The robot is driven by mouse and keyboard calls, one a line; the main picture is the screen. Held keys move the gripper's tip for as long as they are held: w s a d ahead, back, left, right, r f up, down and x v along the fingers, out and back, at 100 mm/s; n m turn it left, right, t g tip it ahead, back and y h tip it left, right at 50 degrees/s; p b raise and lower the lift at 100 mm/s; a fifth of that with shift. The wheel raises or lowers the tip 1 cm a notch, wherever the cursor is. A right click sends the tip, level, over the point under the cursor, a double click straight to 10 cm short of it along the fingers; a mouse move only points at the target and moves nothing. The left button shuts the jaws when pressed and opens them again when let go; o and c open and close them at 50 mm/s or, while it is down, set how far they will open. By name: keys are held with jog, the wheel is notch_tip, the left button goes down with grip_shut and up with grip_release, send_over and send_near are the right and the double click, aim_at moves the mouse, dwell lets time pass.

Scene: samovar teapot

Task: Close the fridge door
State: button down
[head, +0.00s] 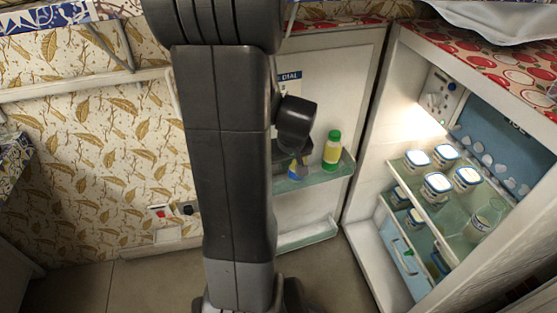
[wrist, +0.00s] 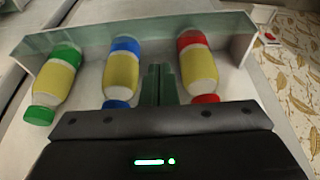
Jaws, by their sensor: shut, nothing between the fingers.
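The fridge door (head: 345,85) stands wide open in the head view, its inner side with shelves facing me. The lit fridge (head: 375,150) is to its right. A door shelf (head: 347,172) holds a green-capped bottle (head: 332,150); my dark arm partly hides the door. In the wrist view, my gripper (wrist: 158,72) is shut and empty. Its fingertips are over the door shelf (wrist: 130,28), between the blue-capped bottle (wrist: 122,72) and the red-capped bottle (wrist: 197,68). I cannot tell if they touch anything.
Jars (head: 437,187) stand on the shelves inside the fridge. A leaf-patterned wall (head: 95,150) with a socket is at the left. The floor (head: 150,285) looks clear in front of the wall. A red-patterned surface (head: 500,65) tops the fridge.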

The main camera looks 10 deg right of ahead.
jog(key=b+x, duration=0.2)
jog(key=x, duration=0.5)
jog(key=shift+f, duration=0.15)
